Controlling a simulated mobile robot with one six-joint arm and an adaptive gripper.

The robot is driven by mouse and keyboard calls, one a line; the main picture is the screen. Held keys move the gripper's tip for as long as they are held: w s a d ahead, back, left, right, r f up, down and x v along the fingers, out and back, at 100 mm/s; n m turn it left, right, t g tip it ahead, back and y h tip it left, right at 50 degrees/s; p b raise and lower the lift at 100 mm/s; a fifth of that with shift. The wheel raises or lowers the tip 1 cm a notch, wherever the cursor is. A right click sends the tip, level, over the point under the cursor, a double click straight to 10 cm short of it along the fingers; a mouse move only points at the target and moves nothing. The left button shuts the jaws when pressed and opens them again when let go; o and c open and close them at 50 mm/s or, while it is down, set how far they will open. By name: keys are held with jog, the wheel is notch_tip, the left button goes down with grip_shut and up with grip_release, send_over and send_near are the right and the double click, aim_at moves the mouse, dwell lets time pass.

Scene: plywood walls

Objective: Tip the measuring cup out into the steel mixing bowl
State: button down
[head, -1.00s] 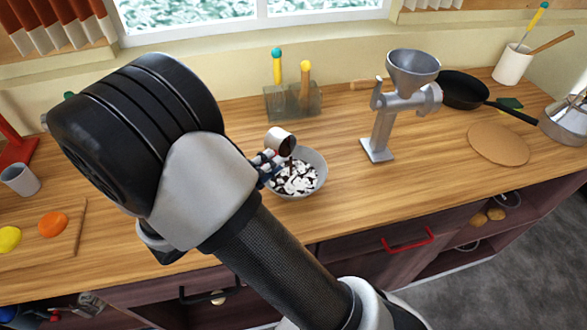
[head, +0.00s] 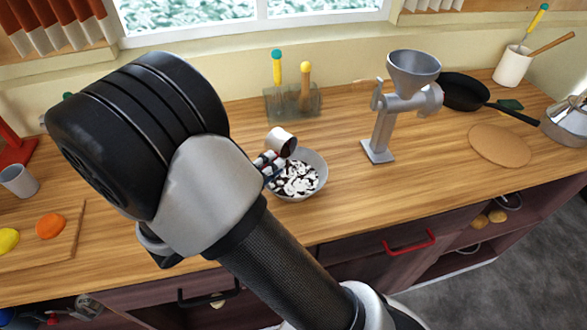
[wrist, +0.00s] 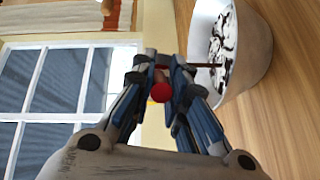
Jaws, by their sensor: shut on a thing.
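The measuring cup (head: 279,138) is a small white cup with a dark inside, tilted on its side above the left back part of the steel mixing bowl (head: 320,178). Its mouth faces down to the right. The bowl holds a mix of white and dark pieces. It also shows in the wrist view (wrist: 255,65). My gripper (head: 270,163) is beside the cup at the bowl's left rim, partly hidden by my arm. In the wrist view my gripper (wrist: 160,75) is closed in around a thin handle, with a red round end between the fingers. The cup's body is not clear there.
A grey meat grinder (head: 382,125) stands right of the bowl. A utensil holder (head: 292,103) stands behind it.

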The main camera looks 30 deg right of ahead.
jog(key=shift+s+d+f+m, duration=0.1)
jog(key=shift+s+m, duration=0.15)
jog(key=shift+m, duration=0.55)
jog(key=shift+s+d+f+m, duration=0.1)
jog(key=shift+s+m, duration=0.1)
jog(key=shift+m, duration=0.6)
dwell(1.1)
jog(key=n, duration=0.2)
jog(key=w+n, duration=0.1)
jog(key=shift+a+r+n, duration=0.2)
jog(key=shift+r+n, duration=0.05)
jog(key=shift+n, duration=0.05)
jog(key=shift+w+n+p, duration=0.15)
jog(key=shift+n+p, duration=0.25)
jog(key=shift+r+p, duration=0.1)
jog(key=shift+p, duration=0.45)
